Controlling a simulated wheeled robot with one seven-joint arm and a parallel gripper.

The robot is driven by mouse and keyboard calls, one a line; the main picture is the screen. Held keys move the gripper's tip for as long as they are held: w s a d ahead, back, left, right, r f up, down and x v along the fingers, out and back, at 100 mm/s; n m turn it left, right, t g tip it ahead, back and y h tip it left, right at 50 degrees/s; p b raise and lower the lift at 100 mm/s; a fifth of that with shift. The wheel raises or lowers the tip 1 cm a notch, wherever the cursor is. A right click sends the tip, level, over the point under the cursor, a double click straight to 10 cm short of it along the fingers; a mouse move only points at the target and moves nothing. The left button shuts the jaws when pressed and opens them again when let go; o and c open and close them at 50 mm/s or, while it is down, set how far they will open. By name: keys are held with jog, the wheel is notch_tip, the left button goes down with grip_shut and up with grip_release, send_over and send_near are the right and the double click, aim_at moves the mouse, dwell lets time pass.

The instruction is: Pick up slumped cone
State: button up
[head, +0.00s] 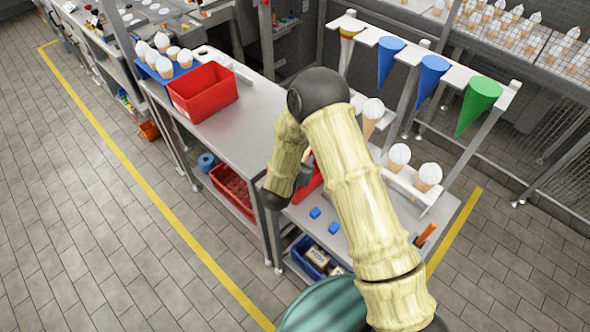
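Several cones with white tops stand in the white rack on the right table: one (372,116) at the back, one (398,157) nearer the middle and one (428,176) at the right. All look roughly upright, and I cannot tell which of them is slumped. My pale yellow arm crosses the middle of the view and covers part of the table and rack. Its forearm bends down at the left, ending in a dark wrist over the table edge. My gripper fingers do not show. A red object (309,180) is partly hidden between the arm links.
A red bin (203,92) and a blue stand (166,69) of cones are on the left counter. Blue and green cone shapes (480,104) hang from a white overhead rail (455,72). Small blue blocks (315,213) lie on the table.

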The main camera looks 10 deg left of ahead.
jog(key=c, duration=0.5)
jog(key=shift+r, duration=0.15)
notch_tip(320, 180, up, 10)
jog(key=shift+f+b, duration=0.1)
jog(key=shift+b, duration=0.8)
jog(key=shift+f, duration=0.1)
